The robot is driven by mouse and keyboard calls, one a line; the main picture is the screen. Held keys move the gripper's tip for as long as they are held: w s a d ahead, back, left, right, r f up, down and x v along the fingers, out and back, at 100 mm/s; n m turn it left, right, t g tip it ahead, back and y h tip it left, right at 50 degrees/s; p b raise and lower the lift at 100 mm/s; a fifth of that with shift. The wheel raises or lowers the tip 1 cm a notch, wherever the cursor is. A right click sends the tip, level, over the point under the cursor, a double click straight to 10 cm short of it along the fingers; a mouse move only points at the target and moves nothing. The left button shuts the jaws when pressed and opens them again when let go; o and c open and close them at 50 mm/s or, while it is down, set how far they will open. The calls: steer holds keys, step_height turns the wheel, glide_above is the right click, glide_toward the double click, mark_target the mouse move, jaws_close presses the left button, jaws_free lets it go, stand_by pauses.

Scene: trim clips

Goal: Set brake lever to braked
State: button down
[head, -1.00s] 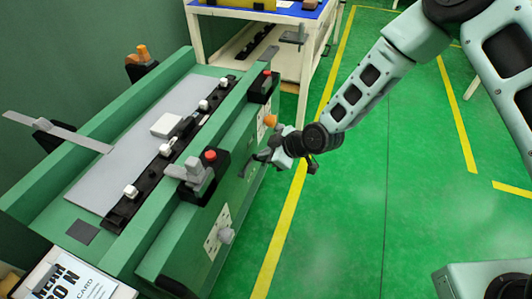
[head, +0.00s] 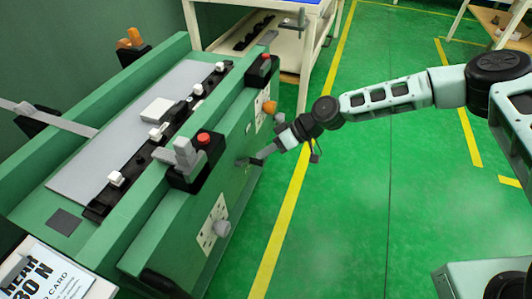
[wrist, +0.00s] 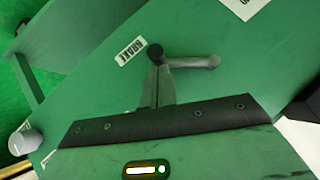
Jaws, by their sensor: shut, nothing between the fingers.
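The brake lever (wrist: 190,62) is on the green side face of the machine in the wrist view. It is a short grey bar with a dark round end at its left, close to the white BRAKE label (wrist: 130,50), and a rounded grey end at its right. My gripper (wrist: 157,70) is shut with nothing between its fingers. Its tips overlap the picture just below the dark end; I cannot tell whether they touch it. In the head view my gripper (head: 252,161) is at the machine's right side, and the lever is too small to tell apart from it.
The green machine (head: 150,235) fills the left. Its side also carries a grey knob (head: 221,228), an orange knob (head: 269,107) and red buttons (head: 203,138) above. A white-framed table (head: 305,75) stands behind.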

steer(key=shift+s+f+g, duration=0.1)
steer(key=shift+f+g, duration=0.25)
steer(key=shift+g, duration=0.05)
steer(key=shift+r+p, duration=0.3)
steer(key=shift+r, duration=0.55)
